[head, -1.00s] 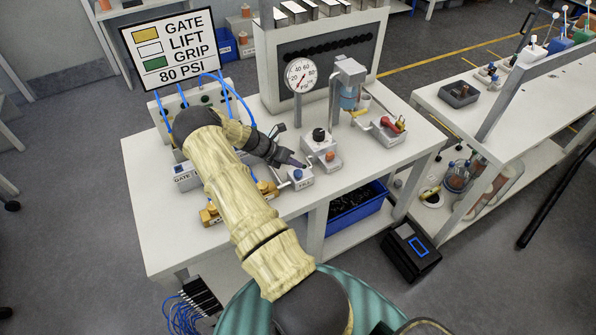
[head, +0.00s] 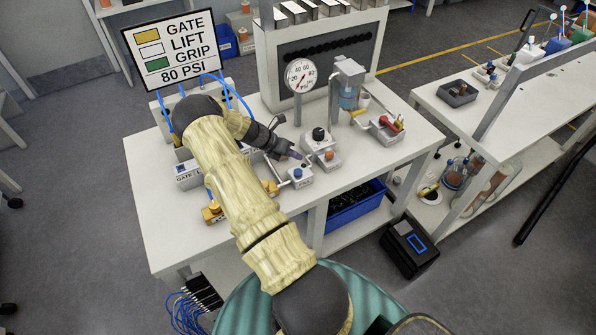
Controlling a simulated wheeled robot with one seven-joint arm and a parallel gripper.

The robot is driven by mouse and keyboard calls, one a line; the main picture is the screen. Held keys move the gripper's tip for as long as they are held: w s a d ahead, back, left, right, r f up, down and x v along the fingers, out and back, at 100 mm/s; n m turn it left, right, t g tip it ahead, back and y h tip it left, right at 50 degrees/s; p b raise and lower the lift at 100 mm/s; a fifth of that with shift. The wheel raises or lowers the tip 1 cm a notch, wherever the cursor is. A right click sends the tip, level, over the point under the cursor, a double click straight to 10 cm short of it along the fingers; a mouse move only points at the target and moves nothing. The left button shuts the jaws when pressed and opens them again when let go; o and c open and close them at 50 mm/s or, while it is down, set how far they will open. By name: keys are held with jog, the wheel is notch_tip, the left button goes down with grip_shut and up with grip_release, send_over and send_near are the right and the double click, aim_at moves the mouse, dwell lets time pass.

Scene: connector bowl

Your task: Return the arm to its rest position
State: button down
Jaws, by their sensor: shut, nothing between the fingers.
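My arm reaches from the bottom middle of the head view up over the left part of the white workbench (head: 165,235), bent at the elbow. My gripper (head: 297,155) is at the end of the dark wrist, shut and empty. It is just above and behind the small grey box with a blue button (head: 299,177), left of the grey block with a black knob and an orange button (head: 322,150). I cannot tell its exact height above the bench.
A pressure gauge (head: 300,75) and a grey unit with a blue cylinder (head: 348,85) stand behind. A sign (head: 172,48) stands at the back left, with blue tubes below. A red-handled valve block (head: 387,128) is at the right. A blue bin (head: 352,210) sits below the bench.

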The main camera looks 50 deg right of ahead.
jog(key=shift+a, duration=0.1)
dwell(0.3)
jog(key=a+r+m+t+y+b, duration=0.2)
jog(key=a+r+m, duration=0.35)
jog(key=a, duration=0.55)
jog(key=a+r+m+t+y+b, duration=0.2)
jog(key=a+r+m+t+y, duration=0.3)
jog(key=a, duration=0.6)
jog(key=s+a+r+m+b, duration=0.1)
jog(key=s+a+m, duration=0.2)
jog(key=s+a, duration=0.1)
jog(key=s+a+r+m+b, duration=0.1)
jog(key=s+a+r+m, duration=0.1)
jog(key=a, duration=0.4)
jog(key=s+a+r+m+t+b, duration=0.1)
jog(key=s+a+r+m, duration=0.1)
jog(key=s+a+m, duration=0.2)
jog(key=shift+s+a+r, duration=0.25)
jog(key=shift+s+a, duration=0.45)
jog(key=shift+s, duration=0.2)
jog(key=shift+w, duration=0.15)
